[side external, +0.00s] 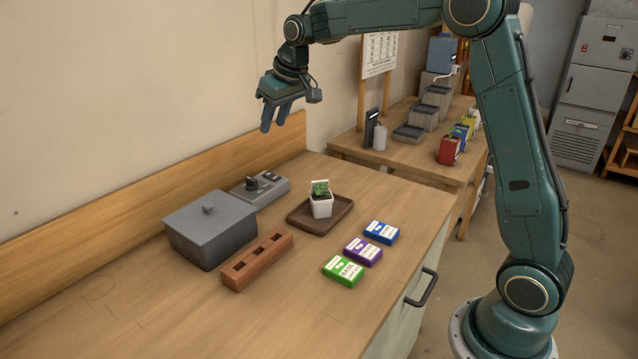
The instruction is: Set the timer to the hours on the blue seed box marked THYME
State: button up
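Three seed boxes lie in a row on the bench: a blue box (381,232) at the back, a purple box (363,251) in the middle and a green box (343,271) in front. Their white labels are too small to read, so I cannot tell which says THYME. A grey device with a dark knob (252,184), likely the timer, sits near the back wall; its setting cannot be read. My gripper (275,117) hangs high above the bench, above and behind the device. Its two fingers point down, apart and empty.
A grey lidded box (210,232) stands left of the device. A brown block with slots (257,262) lies in front of it. The bench front is clear. A second table (400,160) holds several containers.

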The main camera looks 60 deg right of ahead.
send_near(251, 179)
jog(key=v, duration=0.5)
jog(key=shift+w+d+r, duration=0.15)
jog(key=shift+r, duration=0.05)
jog(key=shift+f, duration=0.1)
jog(key=x, duration=1.3)
jog(key=shift+f, duration=0.3)
grip_shut()
